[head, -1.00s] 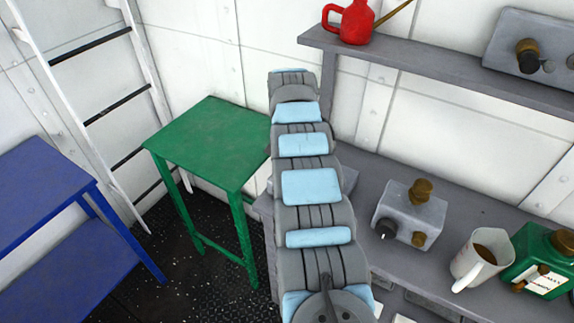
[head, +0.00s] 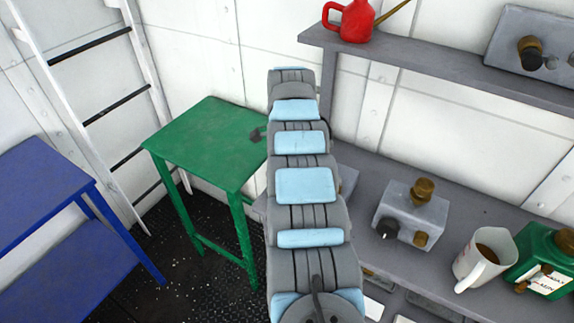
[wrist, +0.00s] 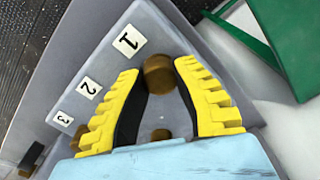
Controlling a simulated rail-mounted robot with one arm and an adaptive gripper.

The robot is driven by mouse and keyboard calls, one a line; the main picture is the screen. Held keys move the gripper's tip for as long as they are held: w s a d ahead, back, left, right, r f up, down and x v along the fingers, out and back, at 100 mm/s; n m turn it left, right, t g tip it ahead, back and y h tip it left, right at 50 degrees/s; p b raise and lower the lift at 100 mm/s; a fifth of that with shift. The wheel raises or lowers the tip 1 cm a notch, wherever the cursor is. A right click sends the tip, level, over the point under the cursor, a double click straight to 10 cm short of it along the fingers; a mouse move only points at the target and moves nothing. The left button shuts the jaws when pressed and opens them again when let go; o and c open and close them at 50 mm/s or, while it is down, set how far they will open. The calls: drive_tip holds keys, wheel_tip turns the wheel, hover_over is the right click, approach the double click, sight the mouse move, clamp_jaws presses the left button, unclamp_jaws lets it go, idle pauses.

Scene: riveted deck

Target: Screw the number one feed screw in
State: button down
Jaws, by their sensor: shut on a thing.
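In the wrist view my gripper (wrist: 157,70) has yellow fingers with black pads, closed on a round brass knob (wrist: 158,78), the number one feed screw. The screw is at the edge of a grey block (wrist: 118,75), beside the white label "1" (wrist: 127,41). Labels "2" (wrist: 89,88) and "3" (wrist: 62,118) follow down the same face. How deep the screw sits cannot be told. In the head view my arm hides the gripper and most of the block; only a grey corner (head: 348,180) shows right of the arm.
A smaller brass piece (wrist: 160,134) shows between the fingers. The grey bench holds a grey box with brass knobs (head: 410,215), a cup (head: 484,262) and a green can (head: 540,265). A shelf (head: 430,72) runs above. A green table (head: 200,150) stands left.

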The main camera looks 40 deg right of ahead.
drive_tip(key=shift+d+r+m, duration=0.15)
drive_tip(key=shift+m, duration=0.35)
drive_tip(key=c, duration=0.7)
unclamp_jaws()
drive_tip(key=shift+s, duration=0.1)
drive_tip(key=shift+c, duration=0.2)
drive_tip(key=shift+n, duration=0.3)
